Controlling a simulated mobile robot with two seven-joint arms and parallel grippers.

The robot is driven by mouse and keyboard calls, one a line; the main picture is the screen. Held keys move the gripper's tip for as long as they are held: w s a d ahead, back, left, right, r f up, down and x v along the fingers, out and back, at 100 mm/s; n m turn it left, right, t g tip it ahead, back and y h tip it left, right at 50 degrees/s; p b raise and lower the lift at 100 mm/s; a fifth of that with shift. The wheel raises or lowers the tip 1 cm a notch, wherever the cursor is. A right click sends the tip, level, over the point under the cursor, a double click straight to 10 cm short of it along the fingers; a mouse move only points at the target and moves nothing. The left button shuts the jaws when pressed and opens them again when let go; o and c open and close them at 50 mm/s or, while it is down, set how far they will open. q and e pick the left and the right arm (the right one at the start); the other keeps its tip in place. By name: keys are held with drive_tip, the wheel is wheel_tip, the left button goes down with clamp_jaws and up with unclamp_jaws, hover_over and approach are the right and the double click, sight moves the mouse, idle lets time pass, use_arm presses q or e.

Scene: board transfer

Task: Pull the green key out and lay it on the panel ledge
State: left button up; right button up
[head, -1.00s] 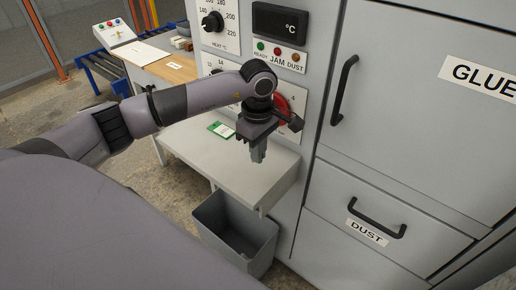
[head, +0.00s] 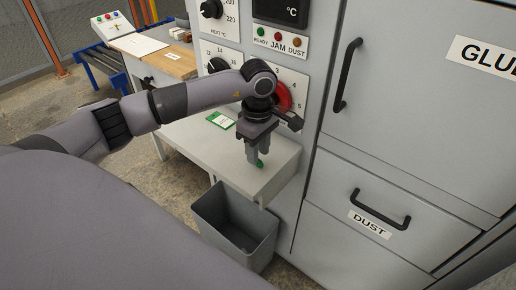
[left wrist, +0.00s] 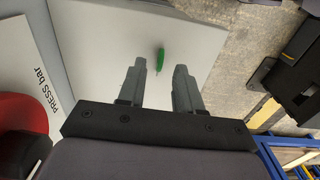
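The green key (head: 260,163) lies on the pale panel ledge (head: 205,150), below my left gripper. In the left wrist view the key (left wrist: 160,61) shows in the gap between the fingertips, touching neither finger. My left gripper (head: 258,160) points down over the ledge, its two fingers apart. The wrist view also shows the left gripper (left wrist: 160,68) open, with nothing held. The key's slot is not clearly visible. My right gripper is in neither view.
A green and white card (head: 221,120) lies at the ledge's back left. A grey bin (head: 236,228) stands under the ledge. A red knob (head: 284,97) sits on the panel just behind my gripper. The ledge's left part is free.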

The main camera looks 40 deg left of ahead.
use_arm(q)
wheel_tip(320, 180, up, 7)
idle(0.5)
idle(0.5)
